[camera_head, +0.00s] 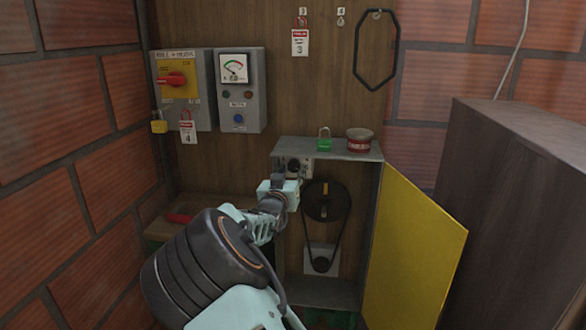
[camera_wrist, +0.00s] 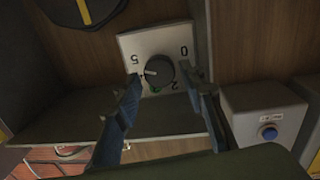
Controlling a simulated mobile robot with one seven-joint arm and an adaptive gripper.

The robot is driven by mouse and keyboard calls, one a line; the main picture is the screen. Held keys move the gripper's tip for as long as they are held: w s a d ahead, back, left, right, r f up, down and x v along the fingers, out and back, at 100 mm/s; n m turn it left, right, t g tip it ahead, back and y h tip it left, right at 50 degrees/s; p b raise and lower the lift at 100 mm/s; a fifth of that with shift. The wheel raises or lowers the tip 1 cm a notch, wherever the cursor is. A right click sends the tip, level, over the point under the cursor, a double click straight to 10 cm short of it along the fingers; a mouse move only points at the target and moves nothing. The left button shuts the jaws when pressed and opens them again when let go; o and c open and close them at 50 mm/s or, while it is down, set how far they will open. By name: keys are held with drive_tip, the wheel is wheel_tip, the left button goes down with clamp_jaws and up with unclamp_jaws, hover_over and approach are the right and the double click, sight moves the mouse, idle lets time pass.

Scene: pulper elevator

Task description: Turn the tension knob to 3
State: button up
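The tension knob (camera_wrist: 159,72) is a dark round knob on a pale plate (camera_wrist: 128,44), with 0, 5 and 2 readable in the wrist view. A light mark on the knob faces left in that view, on the side of the 5. A small green mark shows below the knob; I cannot read a 3. My gripper (camera_wrist: 160,76) has its fingers apart, one on each side of the knob; whether they touch it is unclear. In the head view my gripper (camera_head: 290,180) reaches into the open cabinet, just below the knob plate (camera_head: 307,168).
A belt pulley (camera_head: 326,201) is right of my gripper. The yellow door (camera_head: 410,250) stands open at right. A green padlock (camera_head: 324,141) and a red tin (camera_head: 359,142) sit on the cabinet top (camera_head: 290,147). Switch boxes (camera_head: 203,112) hang at upper left.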

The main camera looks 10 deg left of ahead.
sight(294, 165)
drive_tip(key=shift+w+d, duration=0.1)
drive_tip(key=shift+w, duration=1.25)
drive_tip(key=c, duration=0.9)
